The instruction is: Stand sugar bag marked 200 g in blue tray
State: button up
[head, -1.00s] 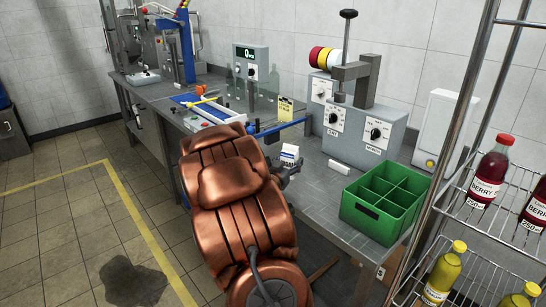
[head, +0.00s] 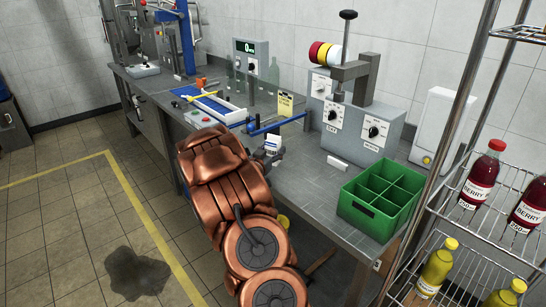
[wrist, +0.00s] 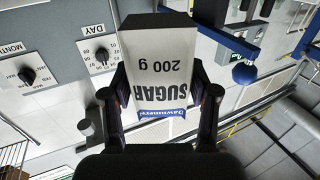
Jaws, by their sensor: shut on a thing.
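My gripper (wrist: 162,115) is shut on a white sugar bag (wrist: 158,60) with a blue band, its fingers on both sides. The print "SUGAR 200 g" reads upside down in the wrist view. In the head view the bag (head: 272,144) shows small just beyond my copper-coloured arm, over the bench; my gripper (head: 272,156) is mostly hidden by the arm there. I cannot tell whether the bag touches the bench. A blue-edged tray (head: 212,106) lies on the bench, left of and beyond the bag, with a yellow item across it.
A blue bar with a ball end (head: 255,131) stands close to the bag. A green divided crate (head: 381,200) sits at the bench's right end. A grey machine with dials (head: 350,125) stands behind. A wire rack with bottles (head: 475,215) is at right.

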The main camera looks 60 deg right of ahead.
jog(key=shift+f+b, duration=0.35)
jog(key=shift+f, duration=1.15)
jog(key=shift+f, duration=0.25)
jog(key=o, duration=1.3)
jog(key=shift+r, duration=0.15)
jog(key=shift+r, duration=0.2)
jog(key=shift+a+f, duration=0.15)
jog(key=shift+a, duration=0.2)
jog(key=a, duration=0.3)
jog(key=s+a+b, duration=0.1)
jog(key=a, duration=0.3)
jog(key=a+b, duration=0.1)
jog(key=a, duration=0.3)
jog(key=shift+s+a, duration=0.1)
jog(key=shift+s, duration=0.25)
